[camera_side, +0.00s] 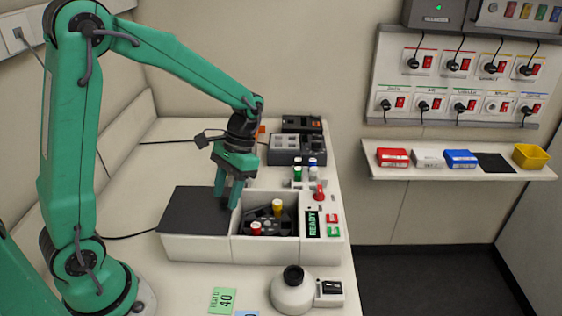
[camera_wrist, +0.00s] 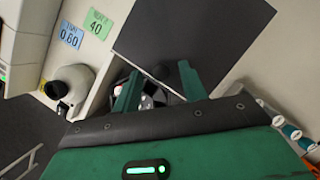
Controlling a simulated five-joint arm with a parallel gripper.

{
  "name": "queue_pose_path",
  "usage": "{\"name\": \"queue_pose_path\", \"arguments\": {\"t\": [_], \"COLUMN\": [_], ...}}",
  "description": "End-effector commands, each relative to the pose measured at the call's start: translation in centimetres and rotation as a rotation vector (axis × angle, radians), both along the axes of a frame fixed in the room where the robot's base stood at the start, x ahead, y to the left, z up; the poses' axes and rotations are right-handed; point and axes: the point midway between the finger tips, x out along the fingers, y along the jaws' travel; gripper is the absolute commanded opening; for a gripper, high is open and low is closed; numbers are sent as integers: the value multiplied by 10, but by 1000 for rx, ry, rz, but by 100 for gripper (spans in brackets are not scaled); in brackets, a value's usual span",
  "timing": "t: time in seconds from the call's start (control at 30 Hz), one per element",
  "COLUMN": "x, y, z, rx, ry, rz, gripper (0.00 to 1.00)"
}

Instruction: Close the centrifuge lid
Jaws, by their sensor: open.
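The centrifuge (camera_side: 195,248) is a white box on the bench. Its flat dark grey lid (camera_side: 190,208) lies level over the left part, leaving the right-hand chamber open. Inside the chamber is a dark rotor (camera_side: 270,226) with a yellow-capped tube (camera_side: 278,207) and a red-capped tube (camera_side: 256,228). My gripper (camera_side: 229,200) points down, open, at the lid's right edge beside the chamber. In the wrist view my gripper's fingers (camera_wrist: 158,83) reach to the lid's edge, with the lid (camera_wrist: 195,38) beyond. Whether they touch it I cannot tell; the fingers partly hide the chamber.
The panel right of the chamber has a READY display (camera_side: 312,224), a red lever (camera_side: 319,190) and buttons. Capped tubes (camera_side: 298,172) and dark devices (camera_side: 291,149) stand behind. A round white vessel (camera_side: 291,290) stands in front. Bench left of the centrifuge is mostly clear.

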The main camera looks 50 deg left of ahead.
Motion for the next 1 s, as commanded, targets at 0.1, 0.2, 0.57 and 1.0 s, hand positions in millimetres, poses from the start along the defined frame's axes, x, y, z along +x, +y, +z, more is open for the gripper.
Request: {"name": "queue_pose_path", "arguments": {"t": [0.1, 0.2, 0.57, 1.0], "x": [-1, -1, -1, 10], "y": [0, 0, 0, -12], "z": [-3, -3, -2, -2], "rx": [0, 0, 0, 12], "ry": [0, 0, 0, 1], "rz": [0, 0, 0, -8], "gripper": [43, 43, 0, 0]}}
